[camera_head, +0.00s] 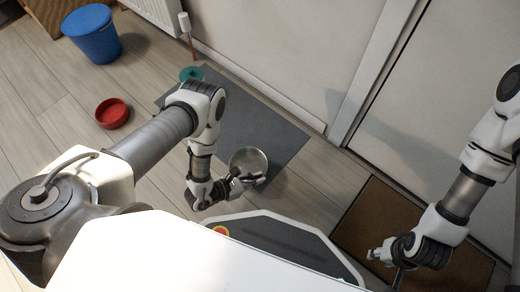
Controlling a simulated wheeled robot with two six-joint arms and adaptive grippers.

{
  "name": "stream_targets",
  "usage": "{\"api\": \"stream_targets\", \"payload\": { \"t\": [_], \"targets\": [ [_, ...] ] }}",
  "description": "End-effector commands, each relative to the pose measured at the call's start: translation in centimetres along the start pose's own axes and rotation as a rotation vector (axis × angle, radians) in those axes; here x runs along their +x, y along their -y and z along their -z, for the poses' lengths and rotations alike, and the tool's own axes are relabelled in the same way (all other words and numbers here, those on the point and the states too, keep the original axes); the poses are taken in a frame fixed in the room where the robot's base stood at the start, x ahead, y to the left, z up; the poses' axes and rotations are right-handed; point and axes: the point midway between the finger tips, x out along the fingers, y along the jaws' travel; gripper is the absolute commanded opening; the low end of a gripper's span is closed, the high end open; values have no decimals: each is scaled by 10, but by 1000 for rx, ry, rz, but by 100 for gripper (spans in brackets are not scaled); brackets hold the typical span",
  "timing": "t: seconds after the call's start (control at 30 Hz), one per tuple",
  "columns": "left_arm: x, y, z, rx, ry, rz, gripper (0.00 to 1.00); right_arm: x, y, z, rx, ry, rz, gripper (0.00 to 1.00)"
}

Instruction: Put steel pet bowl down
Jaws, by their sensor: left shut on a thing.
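The steel pet bowl (247,160) is a round silver bowl over the near right part of the grey mat (271,135).
A red bowl (112,113) stands on the wooden floor left of the mat. A blue bucket (92,35) is at the upper left. A green plunger-like item (191,74) is at the mat's far edge. The brown doormat (385,219) lies by the white door.

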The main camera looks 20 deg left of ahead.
Motion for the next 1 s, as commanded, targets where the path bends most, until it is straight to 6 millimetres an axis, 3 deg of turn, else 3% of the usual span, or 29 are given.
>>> {"api": "stream_targets", "payload": {
  "t": [0.03, 0.1, 0.3, 0.37, 0.57, 0.9, 1.0],
  "targets": [
    [16, -11, 3, 5, 5, -1, 0, 16, 0, 0, 2, -1, 0, 40],
    [34, -25, -2, 4, 5, -1, 0, 27, -1, 1, 4, -4, 0, 40],
    [68, -53, -15, 2, 2, 0, 0, 47, -1, 3, 10, -7, -1, 40],
    [72, -56, -16, 1, 2, 0, 0, 50, -1, 3, 10, -8, -1, 40],
    [85, -56, 15, -1, -1, 0, 0, 80, -2, 8, 7, -22, -3, 40],
    [84, -56, 16, -1, -1, 0, 0, 79, -2, 10, 3, -28, -4, 40],
    [84, -56, 15, -1, -1, 1, 35, 79, -2, 11, 3, -29, -4, 40]
  ]
}}
